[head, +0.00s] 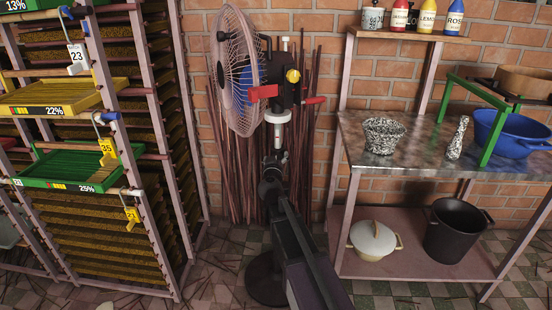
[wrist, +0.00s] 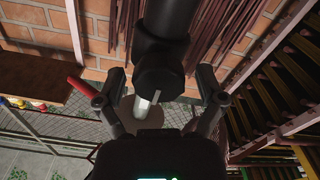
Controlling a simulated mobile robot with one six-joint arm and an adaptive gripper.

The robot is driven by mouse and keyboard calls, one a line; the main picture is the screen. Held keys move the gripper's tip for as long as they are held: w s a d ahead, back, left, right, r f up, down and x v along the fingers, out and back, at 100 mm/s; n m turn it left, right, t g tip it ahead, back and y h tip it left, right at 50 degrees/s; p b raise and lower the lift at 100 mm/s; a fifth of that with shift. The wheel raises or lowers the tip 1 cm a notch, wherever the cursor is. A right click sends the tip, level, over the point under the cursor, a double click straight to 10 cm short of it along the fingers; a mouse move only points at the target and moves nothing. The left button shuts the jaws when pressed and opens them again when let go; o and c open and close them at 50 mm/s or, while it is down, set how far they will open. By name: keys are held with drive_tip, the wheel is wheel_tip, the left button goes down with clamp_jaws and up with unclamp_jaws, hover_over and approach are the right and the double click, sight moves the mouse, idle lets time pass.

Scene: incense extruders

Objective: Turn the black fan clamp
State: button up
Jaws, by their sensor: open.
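The standing fan (head: 238,75) has a wire cage, a white pole (head: 279,138) and red levers (head: 314,100). The black fan clamp (wrist: 162,75) shows in the wrist view as a thick dark collar at the end of a black tube, with the white pole (wrist: 143,105) coming out of it. My gripper (wrist: 163,88) is open, with one finger on each side of the clamp and visible gaps between. In the head view my gripper (head: 271,172) is at the lower pole and largely hides the clamp. A red lever (wrist: 84,88) shows left in the wrist view.
Left stands a rack of trays with a yellow tray (head: 60,97) and a green tray (head: 75,170). Right is a metal table (head: 365,165) with a speckled pot (head: 383,136) and a blue basin (head: 510,128). Thin sticks (head: 318,130) lean on the brick wall behind the fan.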

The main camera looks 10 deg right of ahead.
drive_tip(key=c, duration=1.2)
drive_tip(key=shift+o, duration=0.2)
